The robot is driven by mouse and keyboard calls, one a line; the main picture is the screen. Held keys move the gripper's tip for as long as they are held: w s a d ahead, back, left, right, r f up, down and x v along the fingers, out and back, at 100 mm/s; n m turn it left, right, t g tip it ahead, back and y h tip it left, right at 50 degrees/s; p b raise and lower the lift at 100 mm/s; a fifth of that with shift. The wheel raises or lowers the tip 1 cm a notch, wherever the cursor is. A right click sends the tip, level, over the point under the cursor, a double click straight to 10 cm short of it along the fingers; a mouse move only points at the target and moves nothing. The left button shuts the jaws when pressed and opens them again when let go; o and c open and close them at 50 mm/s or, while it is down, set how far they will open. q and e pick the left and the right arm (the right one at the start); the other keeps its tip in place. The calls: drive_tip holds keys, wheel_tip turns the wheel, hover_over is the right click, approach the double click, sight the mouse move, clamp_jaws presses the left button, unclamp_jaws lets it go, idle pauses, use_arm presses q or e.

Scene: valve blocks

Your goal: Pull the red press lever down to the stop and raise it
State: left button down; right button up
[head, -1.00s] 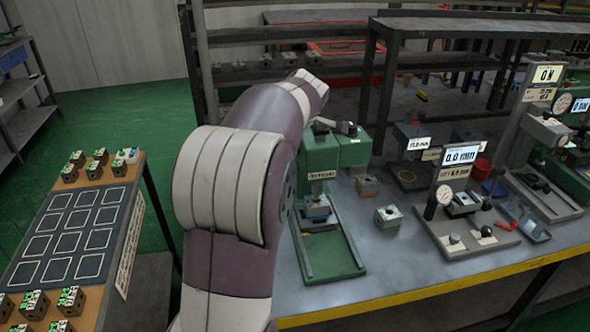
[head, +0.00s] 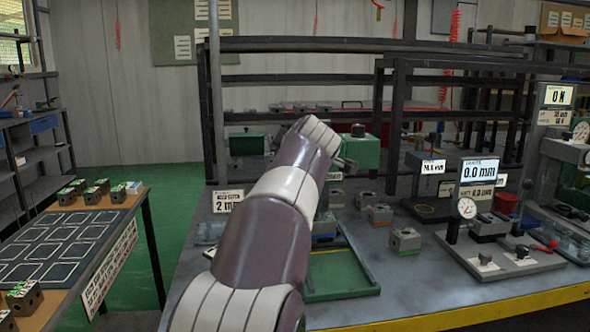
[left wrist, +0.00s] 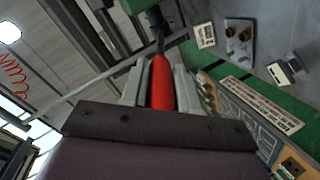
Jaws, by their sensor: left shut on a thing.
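The red press lever shows in the left wrist view as a red handle (left wrist: 162,88) on a dark rod that runs up toward a green body. My left gripper (left wrist: 160,70) is shut on this handle, with one pale finger on each side. In the head view the green press (head: 361,153) stands on the bench behind the end of my left arm. My arm covers part of the press, the lever and most of the gripper there. My right gripper is in neither view.
A green tray-like base (head: 340,278) lies in front of the press. Small metal blocks (head: 404,240) stand to its right, then a gauge stand with a 0.0 mm display (head: 478,170). A 2 mm sign (head: 227,202) stands left of my arm. A side table (head: 128,215) is at left.

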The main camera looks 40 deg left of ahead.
use_arm(q)
drive_tip(key=shift+f, duration=0.15)
drive_tip(key=c, duration=1.2)
unclamp_jaws()
drive_tip(key=shift+f, duration=0.1)
drive_tip(key=shift+c, duration=0.2)
drive_tip(key=o, duration=0.4)
drive_tip(key=shift+s+a, duration=0.15)
drive_tip(key=shift+d, duration=0.25)
drive_tip(key=b+v, duration=0.1)
drive_tip(key=v, duration=1.1)
drive_tip(key=shift+s, duration=0.2)
drive_tip(key=shift+d, duration=0.1)
